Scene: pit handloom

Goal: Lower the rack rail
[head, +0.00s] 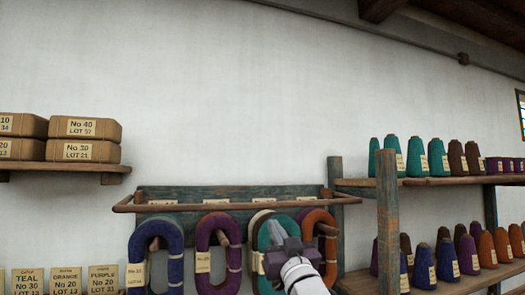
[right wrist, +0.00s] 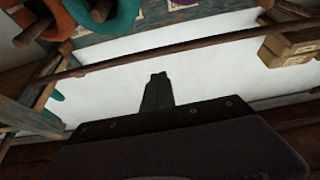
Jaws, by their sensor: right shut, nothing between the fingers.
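The rack rail (head: 235,206) is a brown wooden bar running across the front of the blue-green rack board (head: 240,192), level with the tops of the hanging hanks. In the right wrist view the rail (right wrist: 190,53) crosses the upper part of the picture, beyond my fingers. My right gripper (head: 287,247) is shut and empty, below the rail and in front of the teal hank (head: 266,233). Its closed fingers also show in the right wrist view (right wrist: 158,82), apart from the rail in the picture. My left gripper is not in view.
Blue (head: 145,265), purple (head: 203,265) and orange (head: 325,218) hanks hang on pegs. A post (head: 387,225) and shelves of yarn cones (head: 415,157) stand at right. A shelf with wrapped parcels (head: 88,130) is at left. The wall above the rail is bare.

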